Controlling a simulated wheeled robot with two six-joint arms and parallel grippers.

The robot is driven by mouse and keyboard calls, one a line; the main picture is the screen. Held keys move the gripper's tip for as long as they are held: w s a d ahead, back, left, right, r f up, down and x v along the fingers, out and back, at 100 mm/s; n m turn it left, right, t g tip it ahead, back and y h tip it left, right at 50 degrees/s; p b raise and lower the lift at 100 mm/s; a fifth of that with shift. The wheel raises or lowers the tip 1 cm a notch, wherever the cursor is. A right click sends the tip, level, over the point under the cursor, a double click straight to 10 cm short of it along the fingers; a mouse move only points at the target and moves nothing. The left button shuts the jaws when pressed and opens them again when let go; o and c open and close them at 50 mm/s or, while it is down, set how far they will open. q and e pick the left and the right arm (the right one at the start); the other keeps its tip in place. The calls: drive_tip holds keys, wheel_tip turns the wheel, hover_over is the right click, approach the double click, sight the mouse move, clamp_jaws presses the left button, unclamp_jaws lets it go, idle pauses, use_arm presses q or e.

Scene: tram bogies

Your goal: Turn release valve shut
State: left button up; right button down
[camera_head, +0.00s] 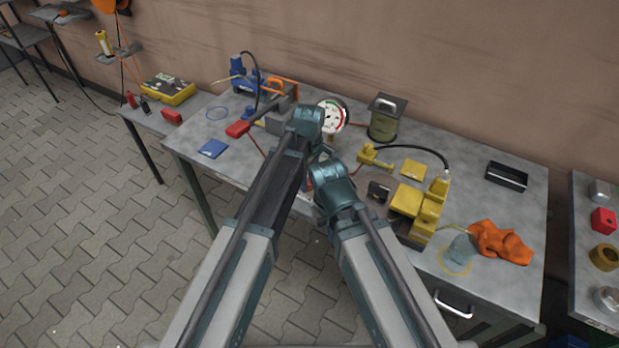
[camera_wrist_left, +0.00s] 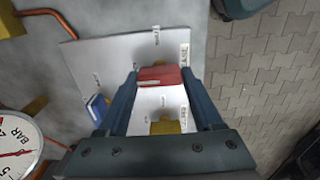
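In the left wrist view a red block-like handle (camera_wrist_left: 160,77) lies between the fingertips of my left gripper (camera_wrist_left: 161,74), over a pale labelled panel (camera_wrist_left: 95,55). The fingers flank it closely with no clear grip; contact cannot be made out. A yellow part (camera_wrist_left: 166,127) and a blue handle (camera_wrist_left: 98,107) also sit at the panel. In the head view my left gripper (camera_head: 318,153) is mostly hidden by its arm, and the handle is not clear there. My right wrist (camera_head: 333,185) is close beside it; its fingers are hidden.
A pressure gauge (camera_head: 332,117) stands behind my left wrist; it also shows in the left wrist view (camera_wrist_left: 15,148). A yellow pump (camera_head: 420,210), green canister (camera_head: 386,118), orange cloth (camera_head: 500,242) and black tray (camera_head: 507,176) occupy the bench. Clear bench lies around the blue pad (camera_head: 213,148).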

use_arm(q)
drive_tip(key=c, duration=0.6)
drive_tip(key=m, duration=1.4)
drive_tip(key=shift+m, duration=1.9)
